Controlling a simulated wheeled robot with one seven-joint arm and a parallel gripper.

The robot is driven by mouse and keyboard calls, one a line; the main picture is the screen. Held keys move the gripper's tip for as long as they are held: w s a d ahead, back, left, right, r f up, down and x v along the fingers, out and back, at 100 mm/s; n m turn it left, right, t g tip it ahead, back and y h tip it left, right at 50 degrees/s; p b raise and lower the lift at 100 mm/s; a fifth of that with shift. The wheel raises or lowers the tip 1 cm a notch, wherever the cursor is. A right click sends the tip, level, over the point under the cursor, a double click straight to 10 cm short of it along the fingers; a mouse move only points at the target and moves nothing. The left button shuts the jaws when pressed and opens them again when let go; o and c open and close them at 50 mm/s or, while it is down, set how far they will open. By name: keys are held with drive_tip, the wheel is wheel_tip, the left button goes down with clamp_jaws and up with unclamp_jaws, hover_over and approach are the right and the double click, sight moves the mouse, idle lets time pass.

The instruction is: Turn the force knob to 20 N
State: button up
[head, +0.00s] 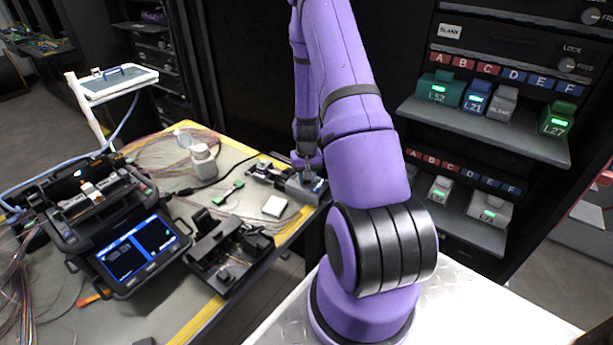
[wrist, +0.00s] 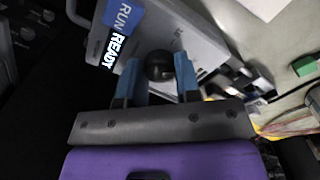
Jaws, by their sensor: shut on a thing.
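The force knob (wrist: 158,65) is a round black knob on a grey device (wrist: 196,38) in the wrist view. My gripper (wrist: 156,74) has one blue finger on each side of the knob and is shut on it. A screen on the device reads RUN and READY (wrist: 122,42). Any force value or scale mark is not readable. In the head view, the grey device (head: 304,190) is at the right edge of the table, with my gripper (head: 308,172) over it. The knob is hidden there by my gripper.
A fusion splicer (head: 125,235) with a lit screen and a black tool (head: 228,250) stand on the table (head: 190,300). A rack shelf (head: 480,125) holds labelled modules at right.

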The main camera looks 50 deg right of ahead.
idle(0.4)
drive_tip(key=o, duration=0.9)
wheel_tip(320, 180, up, 11)
drive_tip(key=shift+f, duration=0.1)
idle(0.4)
